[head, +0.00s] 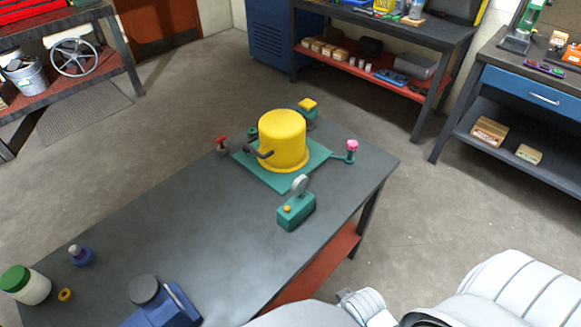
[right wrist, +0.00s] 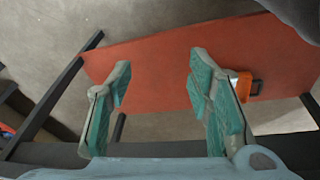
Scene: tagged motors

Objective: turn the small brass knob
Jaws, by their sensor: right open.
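A small brass-coloured knob (head: 287,209) sits on the front of a teal box (head: 297,213) that carries a round gauge (head: 300,184). The box stands near the right edge of the dark workbench (head: 215,225). My right gripper (right wrist: 160,76) is open and empty in the right wrist view, its two teal-padded fingers wide apart. The knob is not in that view. In the head view my white right arm is at the lower right, off the bench and apart from the box. My left gripper is not in view.
Behind the box, a yellow cylinder (head: 282,138) stands on a teal base with a red valve (head: 222,142) and a pink knob (head: 352,146). A blue device (head: 163,307) and a green-lidded jar (head: 24,284) are at front left. The bench's red lower shelf (right wrist: 150,55) holds an orange object (right wrist: 242,84).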

